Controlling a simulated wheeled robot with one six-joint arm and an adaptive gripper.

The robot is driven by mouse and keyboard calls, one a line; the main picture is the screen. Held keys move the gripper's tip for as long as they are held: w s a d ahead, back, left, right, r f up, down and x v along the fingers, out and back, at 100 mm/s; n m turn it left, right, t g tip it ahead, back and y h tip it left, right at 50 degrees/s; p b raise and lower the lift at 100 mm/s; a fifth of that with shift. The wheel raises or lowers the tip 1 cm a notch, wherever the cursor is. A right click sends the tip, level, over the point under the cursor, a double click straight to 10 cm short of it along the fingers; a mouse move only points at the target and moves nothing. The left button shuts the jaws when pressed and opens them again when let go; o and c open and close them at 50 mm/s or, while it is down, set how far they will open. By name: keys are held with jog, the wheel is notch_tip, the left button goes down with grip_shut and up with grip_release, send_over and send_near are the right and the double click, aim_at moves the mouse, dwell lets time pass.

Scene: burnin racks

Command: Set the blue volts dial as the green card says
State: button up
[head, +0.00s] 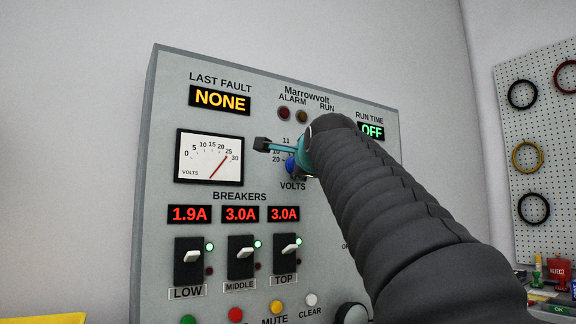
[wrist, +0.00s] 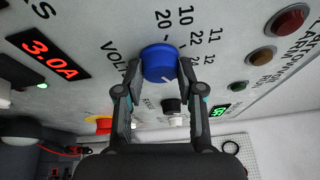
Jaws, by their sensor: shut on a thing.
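The blue volts dial (wrist: 159,63) is a round knob on the grey panel, with printed numbers such as 10, 11, 12, 20 and 22 around one side. My gripper (wrist: 160,74) is shut on it, with one finger on each side of the knob in the wrist view. A small pale mark shows on the knob, but its exact setting is hard to read. In the head view the dial (head: 291,165) shows only in part, behind my gripper and arm. I cannot make out the green card in either view.
The volts meter (head: 209,157) has its red needle near 25. Breaker switches (head: 240,257) and coloured buttons sit below. A black knob (wrist: 173,106) and a red button on yellow (wrist: 100,124) are close to my fingers. A pegboard (head: 545,150) with cable loops hangs at right.

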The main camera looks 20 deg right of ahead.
jog(key=shift+r+m, duration=0.1)
jog(key=shift+m, duration=0.4)
jog(key=o, duration=1.1)
jog(key=shift+o, duration=0.2)
jog(key=s+a, duration=0.2)
jog(key=s, duration=0.9)
jog(key=shift+s+a, duration=0.2)
jog(key=shift+s, duration=0.2)
jog(key=shift+r, duration=0.1)
